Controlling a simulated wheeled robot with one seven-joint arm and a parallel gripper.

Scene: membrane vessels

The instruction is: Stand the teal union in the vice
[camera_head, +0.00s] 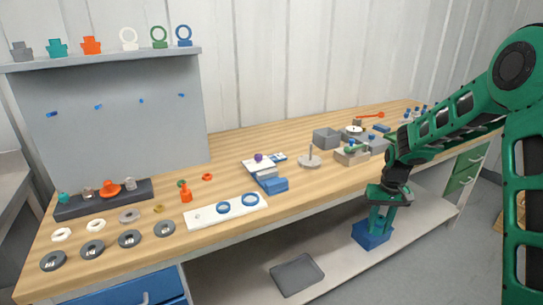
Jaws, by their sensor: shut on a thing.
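My gripper (380,220) points down in front of the bench's front edge at the right. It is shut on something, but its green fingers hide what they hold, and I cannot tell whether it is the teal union. A small teal piece (63,198) sits at the left end of the dark rack on the bench. Another teal piece (57,47) stands on the top shelf. A blue and grey block assembly (272,184), perhaps the vice, sits mid-bench with a small purple piece on top.
A blue block (370,238) shows just below my fingertips, touching or behind them. The dark rack (130,199), several grey rings, an orange fitting (186,194) and a white board (235,213) fill the left bench. A grey box (327,138) stands farther right. A grey tray (297,273) lies low.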

